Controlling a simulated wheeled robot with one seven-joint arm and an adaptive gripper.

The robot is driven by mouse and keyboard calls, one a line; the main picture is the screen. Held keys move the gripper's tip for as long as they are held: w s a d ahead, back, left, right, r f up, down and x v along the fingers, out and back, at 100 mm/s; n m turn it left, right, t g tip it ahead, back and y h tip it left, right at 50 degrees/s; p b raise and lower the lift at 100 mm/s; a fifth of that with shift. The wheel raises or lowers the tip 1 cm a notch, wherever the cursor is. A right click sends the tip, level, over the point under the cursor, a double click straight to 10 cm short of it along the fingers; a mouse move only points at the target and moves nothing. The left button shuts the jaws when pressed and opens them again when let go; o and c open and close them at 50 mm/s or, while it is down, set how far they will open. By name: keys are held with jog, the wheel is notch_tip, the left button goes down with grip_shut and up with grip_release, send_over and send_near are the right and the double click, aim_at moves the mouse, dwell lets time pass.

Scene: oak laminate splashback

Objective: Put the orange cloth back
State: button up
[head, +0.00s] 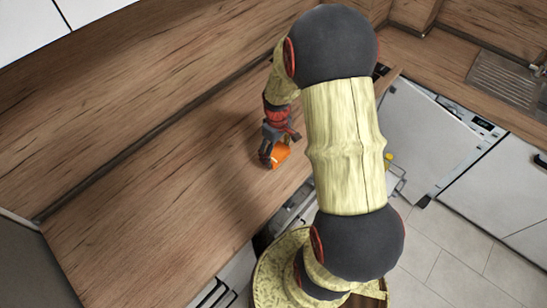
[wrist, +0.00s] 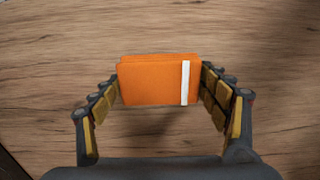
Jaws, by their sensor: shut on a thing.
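The orange cloth (wrist: 150,82) is a folded, block-like piece with a white stripe near its right end in the wrist view. My gripper (wrist: 160,88) is shut on it, with a finger against each end. In the head view the cloth (head: 281,153) shows at the tip of my gripper (head: 276,158), over the wooden worktop (head: 170,200). A soft shadow lies around it, and I cannot tell whether it touches the worktop.
The worktop to the left is bare, with a wooden splashback (head: 120,90) behind it. A sink (head: 505,80) is at the far right. White cabinet fronts (head: 430,125) and a small yellow thing (head: 388,157) are right of my arm, which hides part of the worktop. An open-looking drawer (head: 215,294) is below the front edge.

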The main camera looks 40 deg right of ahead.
aim_at(274, 157)
jog(key=shift+w+f, duration=0.3)
jog(key=shift+f, duration=0.1)
jog(key=shift+w+a+f, duration=0.1)
jog(key=shift+w+f, duration=0.05)
jog(key=shift+f, duration=0.8)
jog(key=shift+w+f, duration=0.15)
jog(key=shift+f, duration=0.75)
jog(key=shift+f+b, duration=0.15)
jog(key=shift+b, duration=0.2)
jog(key=o, duration=0.9)
jog(key=shift+o, duration=0.5)
